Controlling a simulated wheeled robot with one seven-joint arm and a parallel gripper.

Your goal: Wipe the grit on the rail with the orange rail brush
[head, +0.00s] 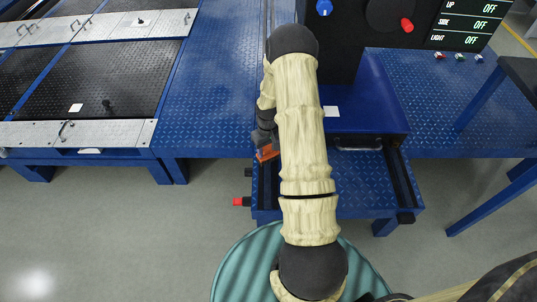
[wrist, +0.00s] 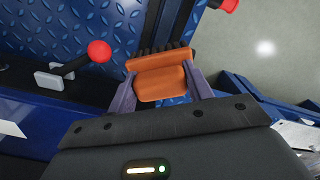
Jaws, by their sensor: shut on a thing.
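In the wrist view, my gripper (wrist: 160,92) is shut on the orange rail brush (wrist: 160,76), one finger on each side of its orange body. The dark bristles of the brush show beyond the body, over or against a dark edge beside blue diamond plate; I cannot tell whether they touch it. In the head view, the orange brush (head: 267,153) shows just left of my arm, at the left side of the open blue drawer (head: 355,208). My gripper (head: 264,140) is mostly hidden there by my arm. I cannot make out the grit, and the rail is not clearly identifiable.
A red knob (head: 240,201) sticks out left of the drawer. A control post with a blue knob (head: 324,8), a red knob (head: 407,26) and a display (head: 466,22) stands behind. Black roller plates (head: 95,75) lie at left. A red-tipped lever (wrist: 98,52) is near the brush in the wrist view.

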